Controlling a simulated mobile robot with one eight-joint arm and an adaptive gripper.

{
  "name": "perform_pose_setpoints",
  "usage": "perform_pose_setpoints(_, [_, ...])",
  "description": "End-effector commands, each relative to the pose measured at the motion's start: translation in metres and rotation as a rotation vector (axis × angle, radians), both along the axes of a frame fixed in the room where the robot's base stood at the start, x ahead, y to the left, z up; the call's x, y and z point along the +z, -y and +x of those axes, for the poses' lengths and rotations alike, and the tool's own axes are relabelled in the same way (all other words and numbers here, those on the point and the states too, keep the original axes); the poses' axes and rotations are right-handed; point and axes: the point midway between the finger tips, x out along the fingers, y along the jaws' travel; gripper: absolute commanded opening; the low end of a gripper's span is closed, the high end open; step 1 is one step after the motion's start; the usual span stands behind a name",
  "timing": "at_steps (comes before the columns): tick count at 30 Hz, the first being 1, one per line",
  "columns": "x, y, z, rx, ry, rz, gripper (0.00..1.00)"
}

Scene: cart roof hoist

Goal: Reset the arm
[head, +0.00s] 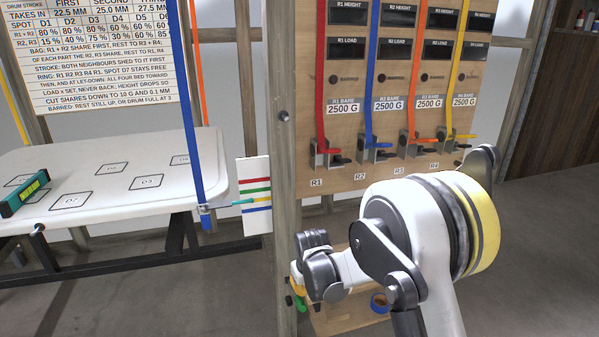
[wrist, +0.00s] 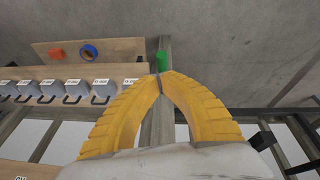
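My arm is folded at the lower right of the head view. My gripper (head: 297,287) hangs small and partly hidden beside the wooden post. In the wrist view my gripper's two yellow fingers (wrist: 162,74) curve inward and their tips come together. A green piece (wrist: 162,62) shows just beyond the tips, in front of the post. It also shows in the head view (head: 300,304), below the fingers. I cannot tell whether it touches them; nothing clearly shows between the fingers.
The wooden post (head: 284,150) stands close to my gripper. Right of it, a panel (head: 345,120) carries coloured straps and levers. A low wooden shelf (head: 345,318) holds a blue ring (head: 380,302). A red piece (wrist: 56,53) lies there too. A white cart roof (head: 110,150) is at left, with a green-yellow level (head: 24,194).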

Motion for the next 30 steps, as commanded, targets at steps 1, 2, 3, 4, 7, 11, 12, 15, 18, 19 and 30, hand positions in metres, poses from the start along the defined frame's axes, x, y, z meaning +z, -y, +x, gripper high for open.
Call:
perform_pose_setpoints(1, [0.023,0.010,-0.006,-0.017,0.009,0.006,0.00])
perform_pose_setpoints(2, [0.037,0.016,-0.010,-0.028,0.016,0.010,0.00])
perform_pose_setpoints(3, [0.057,0.024,-0.017,-0.044,0.027,0.018,0.00])
perform_pose_setpoints(4, [0.072,0.031,-0.022,-0.057,0.035,0.023,0.00])
perform_pose_setpoints(7, [0.118,0.054,-0.046,-0.099,0.064,0.041,0.00])
perform_pose_setpoints(11, [0.168,0.082,-0.084,-0.154,0.102,0.064,0.00])
perform_pose_setpoints(12, [0.180,0.090,-0.097,-0.171,0.113,0.071,0.00])
perform_pose_setpoints(15, [0.206,0.109,-0.132,-0.212,0.143,0.088,0.00])
perform_pose_setpoints(18, [0.224,0.127,-0.169,-0.254,0.173,0.105,0.00])
perform_pose_setpoints(19, [0.228,0.131,-0.180,-0.266,0.182,0.110,0.00])
perform_pose_setpoints(30, [0.232,0.167,-0.285,-0.386,0.274,0.154,0.00])
